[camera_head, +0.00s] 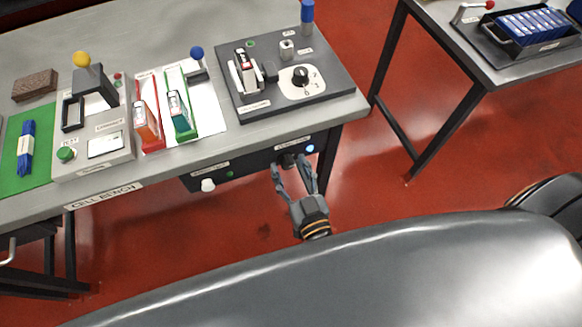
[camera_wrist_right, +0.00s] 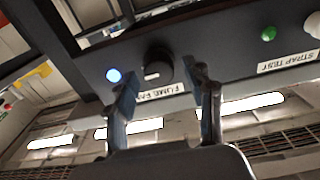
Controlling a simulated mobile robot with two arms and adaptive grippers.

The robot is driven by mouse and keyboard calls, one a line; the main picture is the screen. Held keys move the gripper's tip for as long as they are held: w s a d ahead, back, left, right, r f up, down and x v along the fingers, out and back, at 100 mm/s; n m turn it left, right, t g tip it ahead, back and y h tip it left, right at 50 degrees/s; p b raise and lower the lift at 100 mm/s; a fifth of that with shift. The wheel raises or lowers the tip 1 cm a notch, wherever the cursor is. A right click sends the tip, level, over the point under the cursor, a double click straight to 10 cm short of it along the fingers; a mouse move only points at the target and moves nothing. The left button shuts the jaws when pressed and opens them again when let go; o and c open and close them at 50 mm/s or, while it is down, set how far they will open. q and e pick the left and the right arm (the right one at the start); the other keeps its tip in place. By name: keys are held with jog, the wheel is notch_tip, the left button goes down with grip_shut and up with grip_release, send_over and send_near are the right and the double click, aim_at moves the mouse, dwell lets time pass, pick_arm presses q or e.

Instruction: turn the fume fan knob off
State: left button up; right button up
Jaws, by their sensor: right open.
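The fume fan knob (camera_wrist_right: 157,66) is black and round with a white mark, on a dark panel (camera_wrist_right: 225,62) under the bench's front edge. In the right wrist view it shows above the "FUME FAN" label (camera_wrist_right: 163,91), beside a lit blue lamp (camera_wrist_right: 113,75). In the head view the knob (camera_head: 288,160) is small and partly hidden by the fingers; the blue lamp (camera_head: 309,148) is to its right. My right gripper (camera_head: 294,170) is open in front of the panel, its fingers to either side of the knob; I cannot tell whether they touch it. My left gripper is not in view.
The same panel carries a green lamp (camera_wrist_right: 268,34) and a white "STRAP TEST" knob (camera_head: 208,185). Above, the cell bench (camera_head: 190,153) holds a tester, coloured cell holders and a grey dial unit (camera_head: 336,78). Red floor lies open below and right of the bench.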

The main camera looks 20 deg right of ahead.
grip_shut()
jog(key=shift+m, duration=0.3)
jog(key=shift+m+p, duration=0.5)
jog(key=shift+m, duration=0.4)
jog(key=m, duration=0.3)
jog(key=shift+d+m+p, duration=0.1)
jog(key=shift+m+p, duration=0.2)
jog(key=m, duration=0.5)
jog(key=shift+f, duration=0.15)
jog(key=m+b, duration=0.1)
jog(key=m, duration=0.5)
jog(key=shift+d+f+m+b, duration=0.1)
jog(key=shift+m+b, duration=0.3)
grip_release()
